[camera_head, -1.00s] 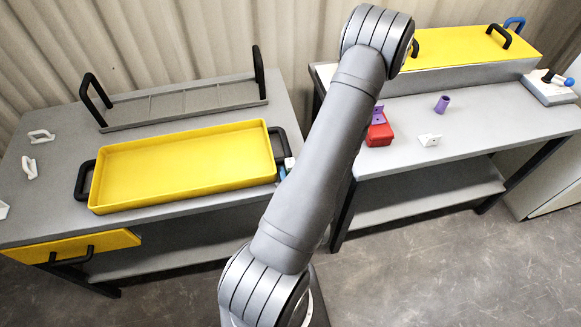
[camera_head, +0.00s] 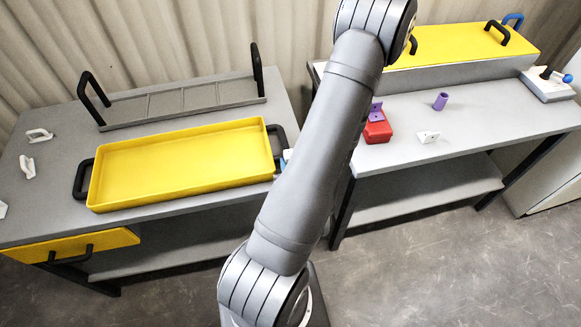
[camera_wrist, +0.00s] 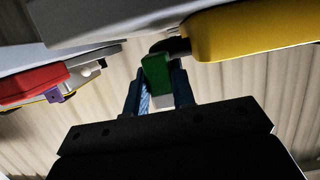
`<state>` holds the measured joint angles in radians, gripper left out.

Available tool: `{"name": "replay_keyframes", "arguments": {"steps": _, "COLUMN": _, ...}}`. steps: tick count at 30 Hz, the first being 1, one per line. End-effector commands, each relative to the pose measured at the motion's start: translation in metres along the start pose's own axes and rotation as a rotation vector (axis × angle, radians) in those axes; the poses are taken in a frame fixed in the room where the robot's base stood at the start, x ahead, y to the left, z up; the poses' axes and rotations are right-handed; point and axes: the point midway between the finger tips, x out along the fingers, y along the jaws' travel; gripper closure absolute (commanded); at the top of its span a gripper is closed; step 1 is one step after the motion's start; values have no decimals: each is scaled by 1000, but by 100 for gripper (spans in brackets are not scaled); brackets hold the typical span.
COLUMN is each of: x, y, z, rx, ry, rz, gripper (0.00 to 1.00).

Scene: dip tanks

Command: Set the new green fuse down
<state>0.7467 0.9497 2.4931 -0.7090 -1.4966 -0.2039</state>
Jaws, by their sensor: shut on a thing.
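In the wrist view my gripper (camera_wrist: 158,92) is shut on a green fuse (camera_wrist: 156,70). The fuse is a green block with a pale part below it in the picture, held between two blue-grey fingers. It appears clear of any surface. In the head view my arm hides most of the gripper and the fuse. A small white and blue bit (camera_head: 286,157) shows between my arm and the yellow tray's right handle; I cannot tell what it is.
The yellow tray (camera_head: 96,190) looks empty on the left table. A grey rack (camera_head: 185,112) stands behind it. On the right table (camera_head: 480,125) are a red box (camera_head: 377,132), a purple cylinder (camera_head: 440,101), a white block (camera_head: 428,137) and a joystick box (camera_head: 546,88). A floor gap separates the tables.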

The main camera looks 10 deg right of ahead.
Motion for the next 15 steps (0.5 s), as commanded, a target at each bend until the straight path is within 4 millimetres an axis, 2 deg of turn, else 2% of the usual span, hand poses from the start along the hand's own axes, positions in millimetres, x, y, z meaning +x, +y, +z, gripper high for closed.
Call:
{"name": "replay_keyframes", "arguments": {"steps": 5, "x": -5, "y": 0, "z": -14, "rx": -2, "ry": 2, "rz": 1, "gripper": 100}}
{"name": "replay_keyframes", "arguments": {"steps": 15, "x": -35, "y": 24, "z": -25, "rx": 1, "ry": 4, "rz": 8, "gripper": 100}}
